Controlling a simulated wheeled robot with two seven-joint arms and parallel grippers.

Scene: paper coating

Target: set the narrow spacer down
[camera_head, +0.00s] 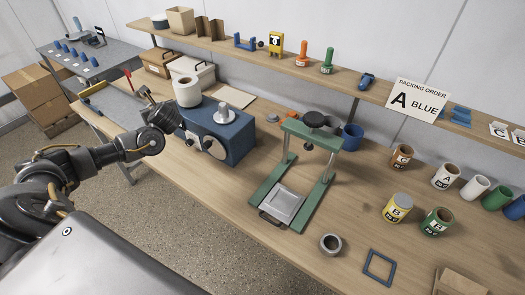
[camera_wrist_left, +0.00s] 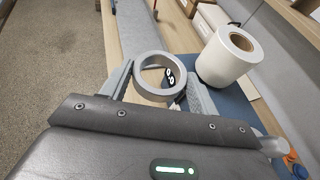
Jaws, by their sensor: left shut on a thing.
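My left gripper (camera_head: 165,113) is at the left end of the blue machine, above the table's front edge. In the left wrist view my left gripper (camera_wrist_left: 158,88) is shut on a light grey ring, the narrow spacer (camera_wrist_left: 154,97), with one finger on each side. The spacer's opening faces the wrist camera. In the head view I cannot clearly make the spacer out at the gripper. Another grey ring (camera_head: 331,252) lies on the table right of the green press. My right gripper is not in view.
A blue machine (camera_head: 232,148) with a metal knob stands beside the gripper. A white paper roll (camera_head: 187,94) is close behind it. A green press (camera_head: 300,212) stands mid-table. A blue square frame (camera_head: 367,270) and labelled cans (camera_head: 397,208) are at the right. Bare wood lies before the machine.

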